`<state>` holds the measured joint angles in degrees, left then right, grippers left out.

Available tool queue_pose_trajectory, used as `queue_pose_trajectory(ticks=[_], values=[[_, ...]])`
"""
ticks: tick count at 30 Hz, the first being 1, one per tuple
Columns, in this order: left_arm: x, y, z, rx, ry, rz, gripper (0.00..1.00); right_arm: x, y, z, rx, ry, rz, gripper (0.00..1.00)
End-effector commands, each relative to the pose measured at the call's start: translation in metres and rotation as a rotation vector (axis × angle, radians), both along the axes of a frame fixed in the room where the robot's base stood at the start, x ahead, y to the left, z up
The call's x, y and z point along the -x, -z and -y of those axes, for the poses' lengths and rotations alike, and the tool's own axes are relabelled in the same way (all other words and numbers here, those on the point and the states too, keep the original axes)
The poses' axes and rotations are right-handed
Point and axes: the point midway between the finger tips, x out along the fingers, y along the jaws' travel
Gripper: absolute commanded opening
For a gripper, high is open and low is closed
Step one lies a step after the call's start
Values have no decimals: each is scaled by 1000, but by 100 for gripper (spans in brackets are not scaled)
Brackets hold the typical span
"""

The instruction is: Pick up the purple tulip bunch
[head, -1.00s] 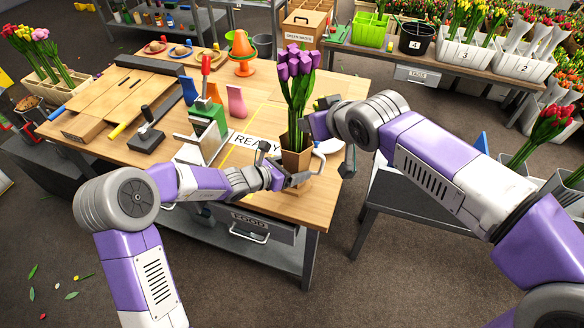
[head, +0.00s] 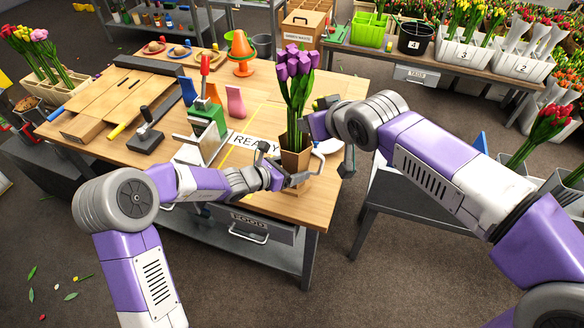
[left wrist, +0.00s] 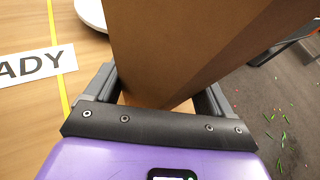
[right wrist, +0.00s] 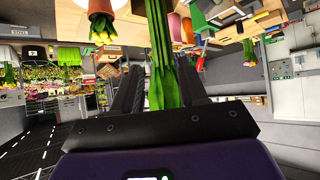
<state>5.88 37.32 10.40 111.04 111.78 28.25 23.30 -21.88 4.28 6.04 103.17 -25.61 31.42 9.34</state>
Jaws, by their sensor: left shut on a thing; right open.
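The purple tulip bunch (head: 296,85) stands upright at the table's front right corner, its stems wrapped in a brown paper sleeve (head: 296,161). My left gripper (head: 284,180) is shut on the sleeve's lower part; in the left wrist view the brown sleeve (left wrist: 190,45) fills the space between the fingers. My right gripper (head: 325,148) is open beside the bunch at stem height. In the right wrist view the green stems (right wrist: 162,60) run up between its fingers, with a gap at least on the left side. The head view does not show the right fingertips clearly.
The wooden table (head: 270,206) holds a green-and-grey tool (head: 206,125), a pink block (head: 235,102) and a READY label (head: 253,143). A white round plate (head: 328,144) lies behind the sleeve. A grey side table (head: 400,190) stands under my right arm.

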Motion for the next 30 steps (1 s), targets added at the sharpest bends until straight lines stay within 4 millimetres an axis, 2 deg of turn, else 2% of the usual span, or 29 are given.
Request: queue_pose_trajectory(ticks=[2,7,8,11,15,21,25,30], values=[[0,0,0,0,-1,-1,51,0,0,0,0,0,0,44],[0,0,0,0,-2,-2,51,0,4,-10,-20,-23,8,70],[0,0,0,0,-2,-2,51,0,5,-16,-31,-34,12,71],[0,0,0,0,-1,-2,51,1,12,-40,-89,-81,38,71],[0,0,0,1,-1,-1,51,3,22,-82,-207,-142,96,71],[0,0,0,0,-1,-2,51,5,35,-122,-362,-143,197,71],[0,0,0,0,-1,-2,51,5,46,-133,-430,-92,267,71],[0,0,0,0,-1,-2,51,6,65,-131,-463,23,363,71]])
